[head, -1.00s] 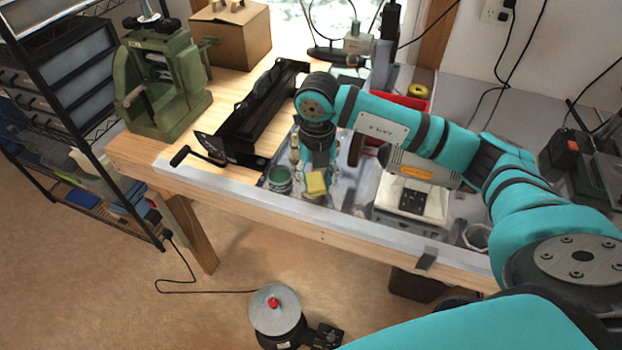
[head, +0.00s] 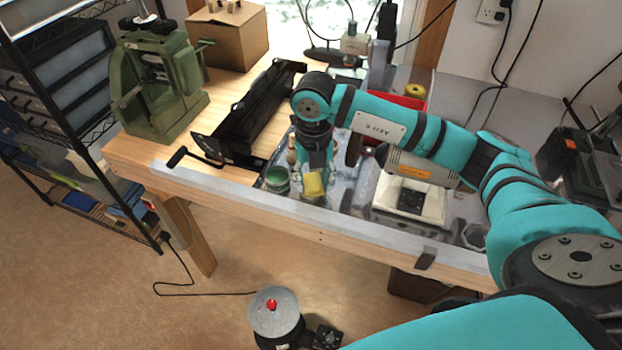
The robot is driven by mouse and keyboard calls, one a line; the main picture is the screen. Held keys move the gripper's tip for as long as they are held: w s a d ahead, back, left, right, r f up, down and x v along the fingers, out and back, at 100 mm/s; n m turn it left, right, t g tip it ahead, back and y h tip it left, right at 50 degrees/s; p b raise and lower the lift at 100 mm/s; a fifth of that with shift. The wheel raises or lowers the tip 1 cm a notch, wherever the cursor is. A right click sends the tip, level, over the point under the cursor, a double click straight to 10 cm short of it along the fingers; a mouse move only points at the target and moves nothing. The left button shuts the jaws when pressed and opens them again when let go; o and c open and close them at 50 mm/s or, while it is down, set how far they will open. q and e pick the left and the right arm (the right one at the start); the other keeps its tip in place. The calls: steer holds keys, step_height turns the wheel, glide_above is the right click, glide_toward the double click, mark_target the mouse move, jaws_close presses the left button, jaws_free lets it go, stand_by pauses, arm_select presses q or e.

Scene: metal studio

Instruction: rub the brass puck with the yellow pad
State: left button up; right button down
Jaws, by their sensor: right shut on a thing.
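The yellow pad (head: 314,185) is a small block near the front edge of the workbench. My right gripper (head: 315,170) reaches down from above and is shut on the pad. The pad is low over the cluttered grey part of the bench; I cannot tell whether it touches anything beneath. I cannot make out the brass puck; it may be hidden by the pad or the gripper. My left gripper is not in view.
A green-topped can (head: 276,179) stands just left of the pad. A black metal tool (head: 245,120) lies farther left, beside a green machine (head: 158,85). A white-and-grey device (head: 408,198) stands to the right. A grey rail (head: 300,211) runs along the bench front.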

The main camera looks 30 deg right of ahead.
steer(key=shift+w+a, duration=0.3)
steer(key=shift+a, duration=0.55)
steer(key=shift+s+d, duration=0.35)
steer(key=shift+d, duration=0.55)
steer(key=shift+w+a+b, duration=0.3)
steer(key=shift+a, duration=0.6)
steer(key=shift+s+d, duration=0.3)
steer(key=shift+d, duration=0.6)
steer(key=shift+w+a, duration=0.3)
steer(key=shift+a, duration=0.6)
steer(key=shift+s+d+b, duration=0.3)
steer(key=shift+d+b, duration=0.05)
steer(key=shift+d, duration=0.55)
steer(key=shift+w+a, duration=0.35)
steer(key=shift+a, duration=0.55)
steer(key=shift+s+d, duration=0.35)
steer(key=shift+d, duration=0.55)
steer(key=shift+w+a+f+b, duration=0.1)
steer(key=shift+w+a+b, duration=0.2)
steer(key=shift+a, duration=0.6)
steer(key=shift+s+d, duration=0.3)
steer(key=shift+d, duration=0.6)
